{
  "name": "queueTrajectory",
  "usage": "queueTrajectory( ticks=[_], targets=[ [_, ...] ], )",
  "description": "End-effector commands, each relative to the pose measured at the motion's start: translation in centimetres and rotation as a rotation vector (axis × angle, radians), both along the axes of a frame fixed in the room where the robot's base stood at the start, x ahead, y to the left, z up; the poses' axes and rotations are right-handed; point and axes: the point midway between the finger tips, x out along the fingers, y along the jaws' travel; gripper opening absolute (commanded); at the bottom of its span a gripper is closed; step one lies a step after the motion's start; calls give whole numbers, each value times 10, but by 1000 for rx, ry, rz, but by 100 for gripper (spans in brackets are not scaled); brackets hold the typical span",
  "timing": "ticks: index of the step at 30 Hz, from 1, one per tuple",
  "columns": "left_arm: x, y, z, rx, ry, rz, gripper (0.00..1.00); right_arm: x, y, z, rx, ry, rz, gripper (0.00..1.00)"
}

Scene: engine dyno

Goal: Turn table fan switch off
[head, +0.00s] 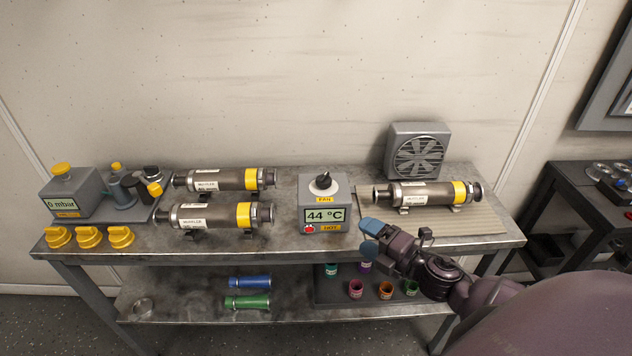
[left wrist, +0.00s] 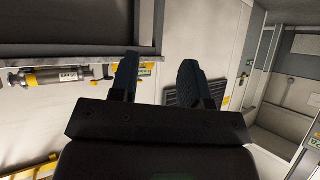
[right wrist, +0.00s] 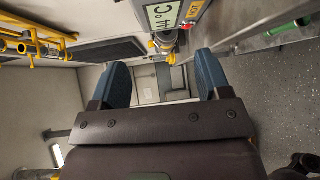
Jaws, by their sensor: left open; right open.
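A grey control box (head: 342,196) stands at the middle of the table, with a black round knob (head: 323,181) on its top above a yellow FAN label. Its display (head: 325,216) reads 44 °C, with a small red button below. The grey table fan (head: 417,151) stands at the back right. My right gripper (head: 370,237) is open and empty, in front and to the right of the box, apart from the knob. In the right wrist view the display (right wrist: 164,14) shows at the top, beyond the fingers. My left gripper (left wrist: 158,76) is open and empty, outside the head view.
A muffler (head: 428,194) lies on a ribbed mat (head: 475,220) behind my right gripper. Two more mufflers (head: 222,180) (head: 220,215) lie left of the box. Yellow knobs (head: 90,237) and a pump unit (head: 70,192) are at the far left. Small cups (head: 356,289) stand on the lower shelf.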

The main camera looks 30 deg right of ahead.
Motion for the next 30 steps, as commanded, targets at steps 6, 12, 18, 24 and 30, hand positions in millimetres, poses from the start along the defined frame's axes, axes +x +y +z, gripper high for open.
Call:
queueTrajectory(
  ticks=[6,12,18,24,30],
  targets=[
    [1,-3,-5,-6,1,2,43,41,-13,46,-631,-173,285,70],
    [-3,-2,-12,-5,14,3,43,67,-30,74,-1125,-261,472,70],
    [-4,-1,-15,-2,19,1,43,83,-46,91,-1419,-287,565,70],
    [-3,-1,-14,0,18,-1,43,91,-47,93,-1477,-291,582,70],
    [-2,0,-17,1,20,-3,43,108,-37,84,-1473,-292,580,70]
  ],
)
